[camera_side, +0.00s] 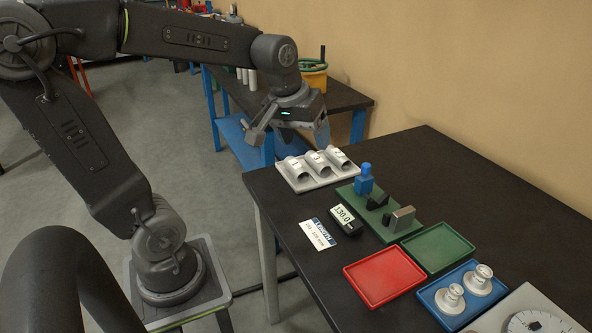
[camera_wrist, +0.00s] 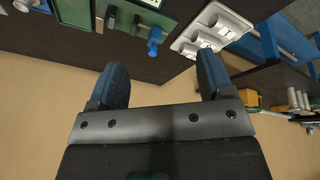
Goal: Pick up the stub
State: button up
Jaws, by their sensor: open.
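Three short white tube stubs lie tilted side by side in a white rack (camera_side: 309,184) at the table's far left corner. They are numbered 1 (camera_side: 296,168), 3 (camera_side: 318,164) and 2 (camera_side: 340,158); which one is the task's stub I cannot tell. My gripper (camera_side: 290,138) is open and empty, above and behind the rack, apart from it. In the wrist view my gripper (camera_wrist: 162,68) shows its two blue-padded fingers spread wide, with the rack (camera_wrist: 243,19) beyond them at upper right.
A green fixture (camera_side: 405,233) holds a blue clamp (camera_side: 364,178) and dark and metal blocks. A digital gauge (camera_side: 343,219), a white card (camera_side: 318,234), red (camera_side: 384,275), green (camera_side: 438,247) and blue (camera_side: 486,307) trays fill the front. The right rear tabletop is clear.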

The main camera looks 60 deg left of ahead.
jog(key=w+a+f+n+g, duration=0.1)
jog(key=w+a+f+n, duration=0.15)
jog(key=a, duration=0.35)
jog(key=w+a+f+n+g, duration=0.1)
jog(key=w+a+f+n, duration=0.1)
jog(key=w+a+n, duration=0.35)
jog(key=n, duration=0.3)
send_near(295, 164)
jog(key=shift+h, duration=0.3)
jog(key=f, duration=0.3)
jog(key=w+f, duration=0.1)
jog(key=f, duration=0.6)
jog(key=shift+w+a, duration=0.3)
jog(key=shift+w, duration=0.1)
jog(key=c, duration=1.3)
jog(key=shift+o, duration=0.4)
